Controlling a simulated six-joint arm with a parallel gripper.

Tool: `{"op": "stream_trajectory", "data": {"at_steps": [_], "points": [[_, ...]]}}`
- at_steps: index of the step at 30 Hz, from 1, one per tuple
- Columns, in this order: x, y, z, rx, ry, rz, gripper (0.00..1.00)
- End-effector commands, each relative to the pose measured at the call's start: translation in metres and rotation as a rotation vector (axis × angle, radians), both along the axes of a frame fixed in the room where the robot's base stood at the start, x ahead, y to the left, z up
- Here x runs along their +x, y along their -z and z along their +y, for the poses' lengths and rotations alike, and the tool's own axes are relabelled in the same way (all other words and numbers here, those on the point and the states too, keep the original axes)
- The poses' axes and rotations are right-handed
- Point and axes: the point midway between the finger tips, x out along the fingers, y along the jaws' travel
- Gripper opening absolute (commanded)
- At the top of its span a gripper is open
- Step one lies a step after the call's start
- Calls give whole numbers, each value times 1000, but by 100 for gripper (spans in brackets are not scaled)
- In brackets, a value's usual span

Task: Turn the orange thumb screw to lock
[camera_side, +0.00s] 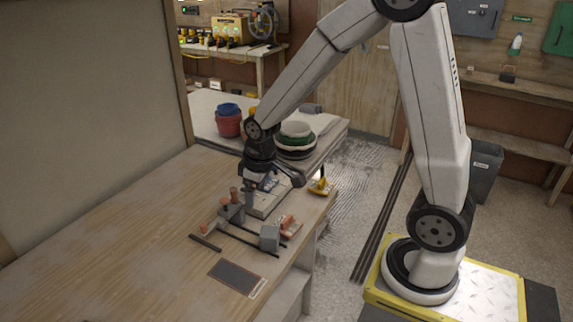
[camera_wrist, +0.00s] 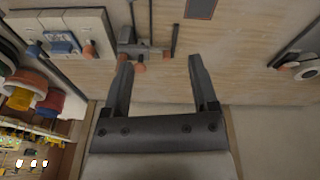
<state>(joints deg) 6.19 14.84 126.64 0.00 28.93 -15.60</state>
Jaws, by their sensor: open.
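A grey clamp-like fixture (camera_side: 236,213) with dark rails stands on the wooden table in the side view. It carries several small orange or brownish knobs, and I cannot tell for sure which is the thumb screw. One orange knob (camera_side: 207,228) is at its left end. In the wrist view the grey fixture (camera_wrist: 140,47) is beyond my fingertips, and a round orange knob (camera_wrist: 139,68) is just inside the left fingertip. My gripper (camera_wrist: 160,64) is open, with nothing between its fingers. In the side view my gripper (camera_side: 251,194) points down behind the fixture; contact cannot be told.
A pale board (camera_side: 262,204) lies behind the fixture, and a dark rectangular plate (camera_side: 237,277) lies in front. A grey block (camera_side: 270,238) is at the right end of the rails. A red tub (camera_side: 229,126) and stacked bowls (camera_side: 296,140) stand farther back. The table's left side is clear.

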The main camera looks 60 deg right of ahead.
Motion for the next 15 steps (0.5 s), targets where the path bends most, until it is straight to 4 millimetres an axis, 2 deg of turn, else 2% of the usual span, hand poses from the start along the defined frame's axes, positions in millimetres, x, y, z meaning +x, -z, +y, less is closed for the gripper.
{"op": "stream_trajectory", "data": {"at_steps": [1, 6, 15], "points": [[12, 3, -8, -5, -17, 12, 76], [50, 10, -36, -18, -96, 45, 76], [102, 32, -91, -28, -234, 103, 76]]}}
